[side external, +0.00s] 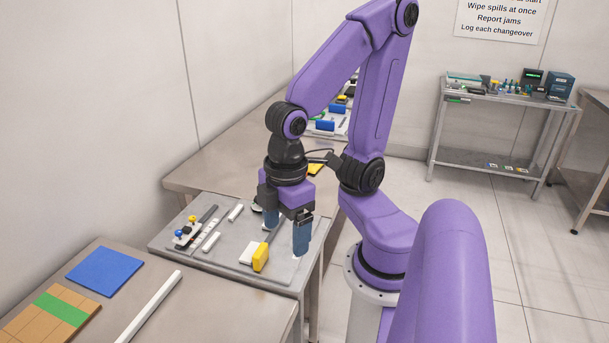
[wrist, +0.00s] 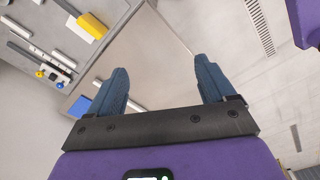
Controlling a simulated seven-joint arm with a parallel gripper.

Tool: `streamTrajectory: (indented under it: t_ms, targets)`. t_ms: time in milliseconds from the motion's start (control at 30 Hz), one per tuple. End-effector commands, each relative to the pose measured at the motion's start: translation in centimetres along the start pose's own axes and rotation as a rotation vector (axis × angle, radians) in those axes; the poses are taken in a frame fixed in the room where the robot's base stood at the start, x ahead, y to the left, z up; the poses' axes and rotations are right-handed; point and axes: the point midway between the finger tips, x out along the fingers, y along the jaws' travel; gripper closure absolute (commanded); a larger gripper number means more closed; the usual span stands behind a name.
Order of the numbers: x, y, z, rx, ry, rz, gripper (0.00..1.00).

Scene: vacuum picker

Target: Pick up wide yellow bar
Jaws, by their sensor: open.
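A wide yellow bar (side external: 261,257) stands near the front right edge of the grey tray (side external: 205,252), right beside a white block (side external: 248,252). In the wrist view the yellow bar (wrist: 92,26) shows at the upper left, outside the space between my fingers. My gripper (side external: 286,240) has blue fingers spread apart and empty, close behind and to the right of the bar in the side view. In the wrist view my gripper (wrist: 161,65) has only bare surface and the table edge between its fingertips.
White and dark bars (side external: 211,242) and a small device with yellow and blue knobs (side external: 187,232) lie on the tray's left. A blue square (side external: 105,271), a long white bar (side external: 150,305) and a wooden board with a green band (side external: 62,309) lie on the front table.

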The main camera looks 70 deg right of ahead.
Motion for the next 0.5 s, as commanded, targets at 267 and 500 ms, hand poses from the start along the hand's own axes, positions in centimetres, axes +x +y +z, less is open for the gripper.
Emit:
streamTrajectory:
  t_ms: [267, 500]
  targets:
    - [0.1, 8.2, -3.3, 0.445, 0.022, 0.071, 0.17]
    - [0.4, 17.0, -3.4, 0.847, 0.041, 0.141, 0.17]
